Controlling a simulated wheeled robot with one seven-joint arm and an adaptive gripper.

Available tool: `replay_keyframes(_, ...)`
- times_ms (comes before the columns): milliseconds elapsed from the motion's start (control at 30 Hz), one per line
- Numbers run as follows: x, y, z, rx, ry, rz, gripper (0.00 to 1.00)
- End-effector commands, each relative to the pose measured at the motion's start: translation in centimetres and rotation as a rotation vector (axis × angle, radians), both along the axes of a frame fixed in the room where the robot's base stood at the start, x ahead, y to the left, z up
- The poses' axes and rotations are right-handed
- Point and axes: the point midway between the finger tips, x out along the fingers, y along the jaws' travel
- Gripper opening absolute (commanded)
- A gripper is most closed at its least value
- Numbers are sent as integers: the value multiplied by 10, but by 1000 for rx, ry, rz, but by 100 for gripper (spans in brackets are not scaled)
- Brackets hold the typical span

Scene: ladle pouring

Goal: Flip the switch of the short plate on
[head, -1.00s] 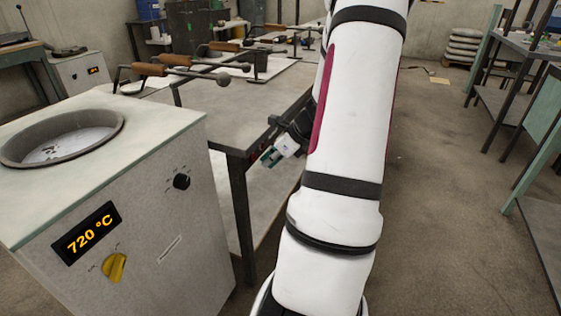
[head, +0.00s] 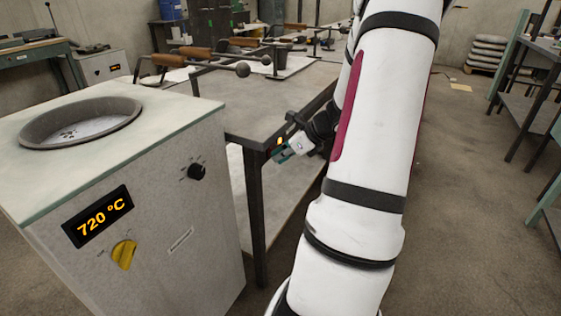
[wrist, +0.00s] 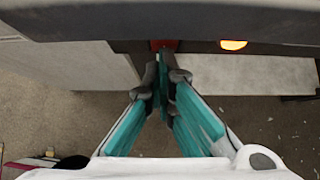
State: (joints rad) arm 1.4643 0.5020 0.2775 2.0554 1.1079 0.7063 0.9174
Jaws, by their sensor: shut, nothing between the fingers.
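In the wrist view a small red switch (wrist: 163,44) sits on the dark front edge of the table. An orange lit lamp (wrist: 233,45) is to its right on the same edge. My gripper (wrist: 163,78) is shut and empty, its fingertips just short of the red switch in the picture; I cannot tell if they touch it. In the head view my gripper (head: 278,155) is at the table's edge near its front corner, beside a small yellow light (head: 279,141). The switch is not discernible there. I cannot tell which surface is the short plate.
A furnace (head: 150,190) reading 720 °C, with a yellow knob (head: 124,254) and a black knob (head: 196,172), stands left of the table (head: 262,108). Ladles with wooden handles (head: 190,54) rest on the table. My arm hides its right side. Open floor (head: 460,200) lies to the right.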

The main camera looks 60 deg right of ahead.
Motion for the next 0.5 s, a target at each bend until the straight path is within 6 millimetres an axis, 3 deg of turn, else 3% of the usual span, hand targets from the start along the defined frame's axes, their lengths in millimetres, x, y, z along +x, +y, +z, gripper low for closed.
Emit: replay_keyframes(500, 6, 3, -2, 2, -21, 8, 0)
